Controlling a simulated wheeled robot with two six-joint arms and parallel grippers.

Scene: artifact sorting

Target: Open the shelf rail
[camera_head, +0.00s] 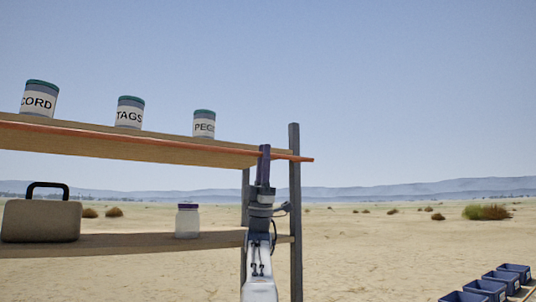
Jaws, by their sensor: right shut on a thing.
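The shelf rail (160,141) is a thin orange-red bar along the front of the upper shelf board (120,149). Its right end sticks out past the right post. Three lidded jars labelled CORD (39,100), TAGS (129,113) and PEGS (204,124) stand on the upper shelf behind the rail. My right gripper (264,158) reaches up from below, near the rail's right end, and is shut on the rail. Its fingers hide a short piece of the rail. My left gripper is not in view.
On the lower shelf board (130,244) stand a tan case (41,221) with a black handle and a white jar (187,222) with a purple lid. A grey post (295,210) stands just right of my arm. Several blue bins (485,288) sit at the lower right.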

